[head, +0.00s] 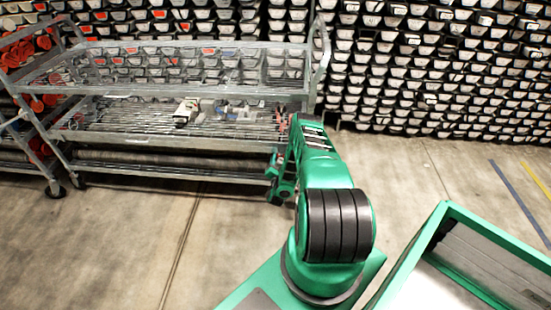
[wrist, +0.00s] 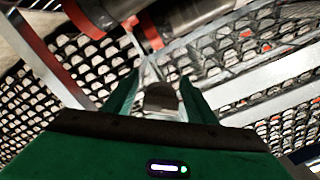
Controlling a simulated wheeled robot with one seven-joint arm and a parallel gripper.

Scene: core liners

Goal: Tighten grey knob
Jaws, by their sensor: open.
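My gripper (wrist: 160,80) is open, its two green fingers apart in the wrist view. A small rounded grey-brown piece (wrist: 161,97), which may be the grey knob, shows between the fingers. I cannot tell whether either finger touches it. In the head view my green arm reaches forward to the right end of a metal cart, and my gripper (head: 281,188) is small and partly hidden there. The knob cannot be made out in the head view.
The metal cart (head: 180,145) has wire shelves with small items on the middle one. Grey bars and a dark cylinder with red rings (wrist: 185,15) lie close in the wrist view. Racks of core liners (head: 430,70) fill the back wall. Bare concrete floor is at left.

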